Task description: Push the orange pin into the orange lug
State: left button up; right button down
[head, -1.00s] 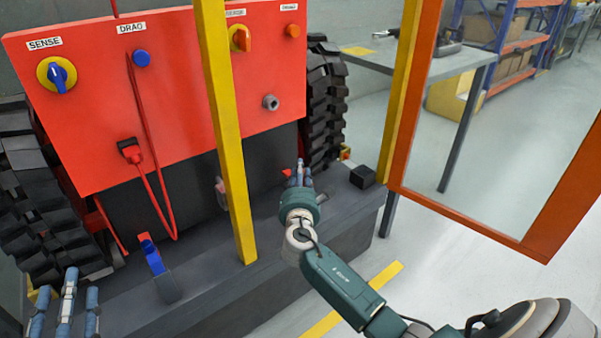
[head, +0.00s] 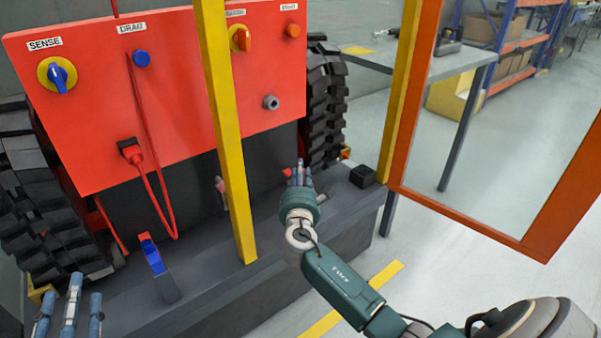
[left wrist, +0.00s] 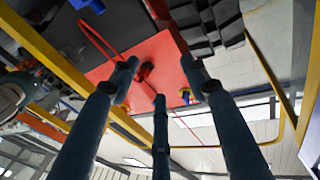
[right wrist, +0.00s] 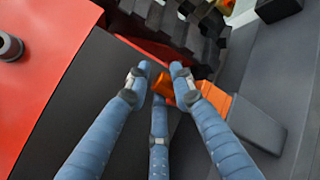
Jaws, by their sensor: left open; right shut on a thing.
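In the right wrist view an orange pin (right wrist: 162,86) shows as a short cylinder between the fingertips of my right gripper (right wrist: 158,80), which is shut on it. The orange lug (right wrist: 212,97) is just right of the pin, partly behind a finger, with a grey block beside it. I cannot tell how far the pin is in the lug. In the head view my right gripper (head: 299,172) is over the dark ledge and hides most of the lug. My left gripper (head: 70,292) is open and empty at the lower left; it also shows in the left wrist view (left wrist: 160,75).
A yellow post (head: 228,130) stands left of my right gripper. The red panel (head: 90,90) has knobs and a hanging red cable. A blue lug (head: 152,256) stands on the ledge, and a black block (head: 363,176) sits at its right end. Tracks (head: 326,105) rise behind.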

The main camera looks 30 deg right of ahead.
pick_arm(q)
jog(key=shift+r, duration=0.1)
jog(key=shift+r, duration=0.3)
pick_arm(e)
jog(key=shift+f, duration=0.1)
pick_arm(q)
jog(key=shift+s+d+r+t, duration=0.1)
jog(key=shift+r+t, duration=0.35)
jog(key=shift+t, duration=0.05)
pick_arm(e)
jog(key=shift+f, duration=0.15)
pick_arm(q)
jog(key=shift+r, duration=0.25)
pick_arm(e)
jog(key=shift+f, duration=0.1)
pick_arm(q)
jog(key=shift+s+r, duration=0.1)
jog(key=shift+r, duration=0.1)
pick_arm(e)
jog(key=shift+f, duration=0.1)
